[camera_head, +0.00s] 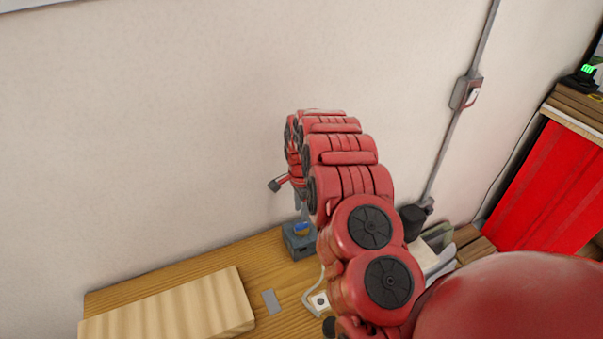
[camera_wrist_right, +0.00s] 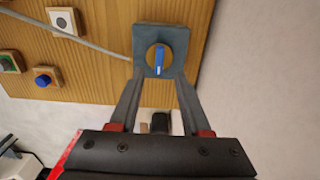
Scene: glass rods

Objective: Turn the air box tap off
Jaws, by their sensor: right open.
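The air box is a small blue-grey block (camera_head: 297,245) on the wooden table beneath my right arm. Its tap has a blue handle (camera_head: 302,228), partly covered by the gripper in the head view. In the right wrist view the box (camera_wrist_right: 174,35) is at top centre, and the blue handle (camera_wrist_right: 159,60) sits on a round brass-coloured disc, lying along the picture's vertical. My right gripper (camera_wrist_right: 160,72) is open, its fingertips on either side of the handle; contact cannot be told. In the head view that gripper (camera_head: 301,212) hangs just above the box. My left gripper is not in view.
A pale wooden block (camera_head: 175,312) lies at the table's left. A white socket-like piece (camera_head: 319,301) with a cable is right of the box. In the wrist view a blue knob (camera_wrist_right: 43,79) sits at left. The wall (camera_head: 150,130) is close behind the table.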

